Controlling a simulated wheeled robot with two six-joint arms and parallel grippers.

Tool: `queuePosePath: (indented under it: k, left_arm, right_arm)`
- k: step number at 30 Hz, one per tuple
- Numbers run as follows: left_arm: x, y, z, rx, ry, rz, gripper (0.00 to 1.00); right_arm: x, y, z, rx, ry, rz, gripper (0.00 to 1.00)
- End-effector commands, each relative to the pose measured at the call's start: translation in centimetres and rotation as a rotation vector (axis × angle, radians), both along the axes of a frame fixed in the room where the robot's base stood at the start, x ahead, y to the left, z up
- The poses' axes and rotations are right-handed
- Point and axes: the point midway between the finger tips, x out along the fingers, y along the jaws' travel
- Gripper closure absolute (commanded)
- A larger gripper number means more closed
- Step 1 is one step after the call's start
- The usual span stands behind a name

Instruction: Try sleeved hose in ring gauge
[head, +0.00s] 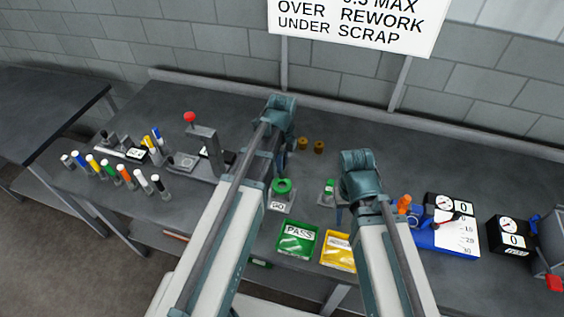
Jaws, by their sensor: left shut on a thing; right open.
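A green ring gauge (282,186) on a small plate marked GO stands at the table's middle. A smaller green gauge (329,187) on a similar plate is to its right, partly behind my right arm. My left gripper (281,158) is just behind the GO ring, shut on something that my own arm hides. My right gripper (340,213) is open and low in front of the smaller gauge, its fingers partly hidden by the wrist. Several sleeved hoses (126,175) with coloured tops stand in a slanting row at the left.
A green PASS bin (297,239) and a yellow bin (338,252) sit at the front edge. A press with a red knob (190,117) is at left. Two brown cylinders (311,146) stand behind. Dial gauges (449,206) and a blue-based scale board (447,236) fill the right.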

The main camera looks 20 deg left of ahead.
Motion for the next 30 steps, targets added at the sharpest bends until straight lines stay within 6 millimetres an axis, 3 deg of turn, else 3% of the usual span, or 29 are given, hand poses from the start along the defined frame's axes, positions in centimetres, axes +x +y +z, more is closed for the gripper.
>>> queuePosePath:
  k: [12,30]
  left_arm:
    - [0.0,0.0,-3.0,0.0,0.0,0.0,1.0]
    - [0.0,0.0,-3.2,0.0,0.0,0.0,1.0]
  right_arm:
    - [0.0,0.0,-2.9,-0.001,0.0,0.006,0.5]
    - [0.0,0.0,-3.2,-0.001,0.0,0.007,0.5]
